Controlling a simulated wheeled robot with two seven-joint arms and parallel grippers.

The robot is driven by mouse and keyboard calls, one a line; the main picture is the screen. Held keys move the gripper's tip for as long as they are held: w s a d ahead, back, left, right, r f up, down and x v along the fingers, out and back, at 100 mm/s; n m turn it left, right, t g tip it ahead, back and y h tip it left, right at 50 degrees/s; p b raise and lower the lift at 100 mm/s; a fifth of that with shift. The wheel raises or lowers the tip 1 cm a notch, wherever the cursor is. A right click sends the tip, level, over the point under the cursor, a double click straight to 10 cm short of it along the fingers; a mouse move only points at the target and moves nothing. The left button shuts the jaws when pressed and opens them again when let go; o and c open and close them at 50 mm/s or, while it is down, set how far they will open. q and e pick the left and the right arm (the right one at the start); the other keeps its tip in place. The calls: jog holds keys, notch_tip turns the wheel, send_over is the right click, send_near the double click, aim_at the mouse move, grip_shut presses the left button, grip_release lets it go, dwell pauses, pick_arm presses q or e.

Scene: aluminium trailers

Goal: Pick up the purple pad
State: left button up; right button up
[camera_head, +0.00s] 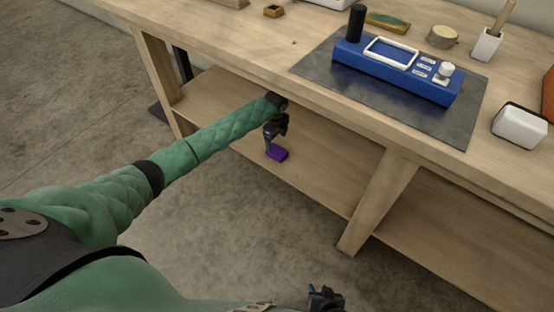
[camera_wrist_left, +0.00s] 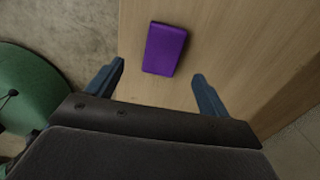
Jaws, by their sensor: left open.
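The purple pad (camera_head: 277,154) lies on the lower shelf of the wooden workbench, near the shelf's front edge. In the left wrist view the pad (camera_wrist_left: 164,49) is a flat purple block, fully visible, slightly tilted in the picture. My left gripper (camera_head: 272,143) reaches down over the shelf just above the pad. Its two fingers (camera_wrist_left: 155,82) are spread apart in the left wrist view, with the pad ahead of and between them, not gripped. My right gripper (camera_head: 326,298) shows only in part at the bottom edge of the head view; its jaws are unclear.
The bench top (camera_head: 215,25) overhangs the lower shelf (camera_head: 320,180). A slanted bench leg (camera_head: 380,205) stands right of the pad. A blue device (camera_head: 395,70) rests on a dark mat (camera_head: 320,65) on top, with a white block (camera_head: 519,127) nearby. The concrete floor (camera_head: 215,215) in front is clear.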

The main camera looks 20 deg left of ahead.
aim_at(275, 150)
pick_arm(q)
jog(key=shift+w+a, duration=0.55)
jog(key=shift+a, duration=0.2)
jog(key=shift+f, duration=1.35)
jog(key=f, duration=0.3)
jog(key=f+b, duration=0.1)
jog(key=f, duration=0.1)
jog(key=shift+s+d, duration=0.2)
jog(key=shift+d, duration=0.2)
jog(key=c, duration=1.1)
jog(key=shift+o, duration=0.2)
pick_arm(e)
notch_tip(275, 150, down, 2)
jog(key=shift+s+d+f, duration=0.1)
jog(key=shift+s, duration=0.05)
